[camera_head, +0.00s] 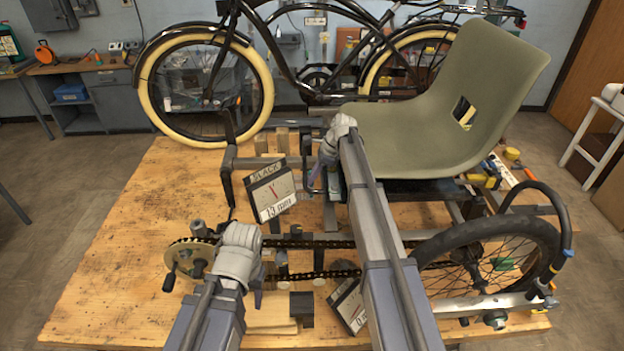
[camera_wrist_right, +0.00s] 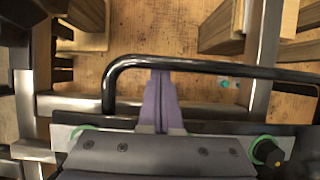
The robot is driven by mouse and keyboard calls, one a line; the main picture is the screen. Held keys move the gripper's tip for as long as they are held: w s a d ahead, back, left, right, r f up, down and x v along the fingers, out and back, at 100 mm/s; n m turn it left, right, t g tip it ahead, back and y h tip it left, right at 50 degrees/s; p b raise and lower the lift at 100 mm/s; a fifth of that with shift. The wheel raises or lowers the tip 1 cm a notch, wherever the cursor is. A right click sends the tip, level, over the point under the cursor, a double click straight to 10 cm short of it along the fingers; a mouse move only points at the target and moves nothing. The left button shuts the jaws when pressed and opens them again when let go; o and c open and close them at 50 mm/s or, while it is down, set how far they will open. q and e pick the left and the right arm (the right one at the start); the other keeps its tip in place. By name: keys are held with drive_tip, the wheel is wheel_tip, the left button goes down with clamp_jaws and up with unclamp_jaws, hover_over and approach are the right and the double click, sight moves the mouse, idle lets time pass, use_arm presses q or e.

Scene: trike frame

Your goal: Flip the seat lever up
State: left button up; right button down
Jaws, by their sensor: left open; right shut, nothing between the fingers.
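The seat lever is a bent black bar (camera_wrist_right: 215,66) in the right wrist view, running across the picture with a rounded corner at its left. In the head view it is a dark bar (camera_head: 312,178) beside the front left of the olive-green seat (camera_head: 400,140). My right gripper (camera_wrist_right: 161,78) is shut and empty, its purple fingertips overlapping the lever's long span in the picture. Whether they touch it I cannot tell. In the head view my right gripper (camera_head: 328,158) is largely hidden by its wrist. My left gripper (camera_head: 258,272) is open near the chain, its fingertips mostly hidden.
The trike frame stands on a wooden workbench (camera_head: 120,235). A chainring with pedal (camera_head: 188,262) is at the left, a wheel (camera_head: 500,250) at the right. A white-and-black card (camera_head: 271,193) stands between the arms. The bench's left side is clear.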

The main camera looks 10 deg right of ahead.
drive_tip(key=shift+r, duration=0.1)
drive_tip(key=shift+d+r+y+p, duration=0.15)
drive_tip(key=shift+r+y+p, duration=0.2)
drive_tip(key=shift+r, duration=0.25)
drive_tip(key=shift+d+r+y+p, duration=0.2)
drive_tip(key=shift+r+y, duration=0.15)
drive_tip(key=shift+r, duration=0.2)
drive_tip(key=shift+s+r, duration=0.1)
idle(1.5)
drive_tip(key=p+v, duration=0.8)
drive_tip(key=v, duration=0.1)
drive_tip(key=shift+s+r, duration=0.1)
drive_tip(key=shift+d+r, duration=0.2)
drive_tip(key=shift+d, duration=0.1)
